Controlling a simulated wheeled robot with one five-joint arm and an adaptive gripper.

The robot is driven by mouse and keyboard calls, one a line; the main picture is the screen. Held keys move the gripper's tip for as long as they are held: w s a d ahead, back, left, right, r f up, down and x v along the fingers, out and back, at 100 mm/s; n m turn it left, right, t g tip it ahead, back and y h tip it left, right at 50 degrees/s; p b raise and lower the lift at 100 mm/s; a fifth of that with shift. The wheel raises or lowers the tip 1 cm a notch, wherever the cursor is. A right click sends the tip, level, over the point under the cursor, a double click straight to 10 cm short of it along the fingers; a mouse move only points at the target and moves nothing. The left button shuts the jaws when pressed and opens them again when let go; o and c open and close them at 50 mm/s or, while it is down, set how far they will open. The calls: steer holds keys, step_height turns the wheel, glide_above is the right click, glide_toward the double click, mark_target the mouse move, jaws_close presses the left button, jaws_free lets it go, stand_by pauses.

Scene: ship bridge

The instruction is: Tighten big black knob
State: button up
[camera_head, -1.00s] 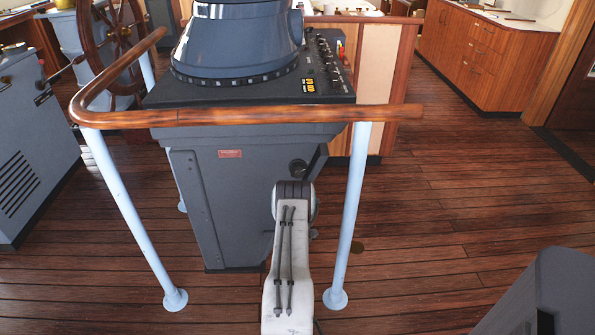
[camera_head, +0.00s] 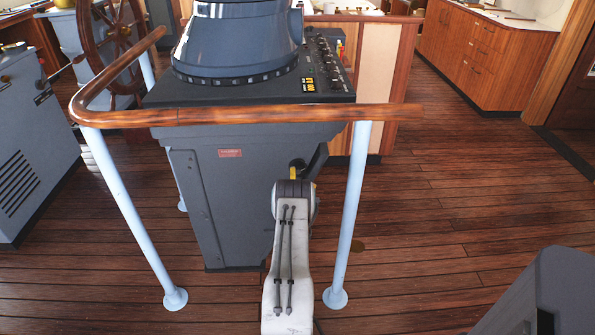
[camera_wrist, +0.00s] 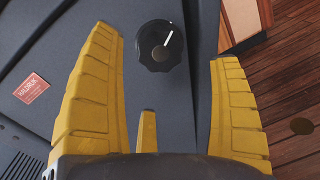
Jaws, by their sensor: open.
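The big black knob (camera_wrist: 160,45) is round and has a white pointer line angled to the upper right. It sits on the grey console face (camera_wrist: 190,105) in the wrist view. My gripper (camera_wrist: 166,43) is open, with one yellow finger to the left of the knob and the other to its right. The knob lies between and ahead of the fingers, and I see no contact. In the head view, part of my gripper (camera_head: 296,170) shows above my arm, in front of the console, and the knob is hidden there.
A wooden handrail (camera_head: 240,116) on pale blue posts (camera_head: 349,215) runs around the console, above my arm. A small red plate (camera_wrist: 31,88) is on the console to the left. A grey cabinet (camera_head: 30,160) stands at the far left. The plank floor (camera_head: 440,210) to the right is open.

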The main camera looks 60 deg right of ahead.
mark_target(298, 173)
steer(key=shift+w+d+n, duration=0.2)
steer(key=shift+d+n, duration=0.1)
steer(key=shift+n, duration=0.1)
steer(key=shift+p+x, duration=0.4)
steer(key=shift+x, duration=1.7)
steer(key=shift+w+d+f, duration=0.15)
steer(key=shift+d, duration=0.1)
steer(key=shift+b+x, duration=0.4)
steer(key=shift+x, duration=0.45)
steer(key=shift+c, duration=0.3)
steer(key=c, duration=1.1)
steer(key=shift+c, duration=0.3)
steer(key=shift+f+b, duration=0.15)
steer(key=shift+b, duration=1.05)
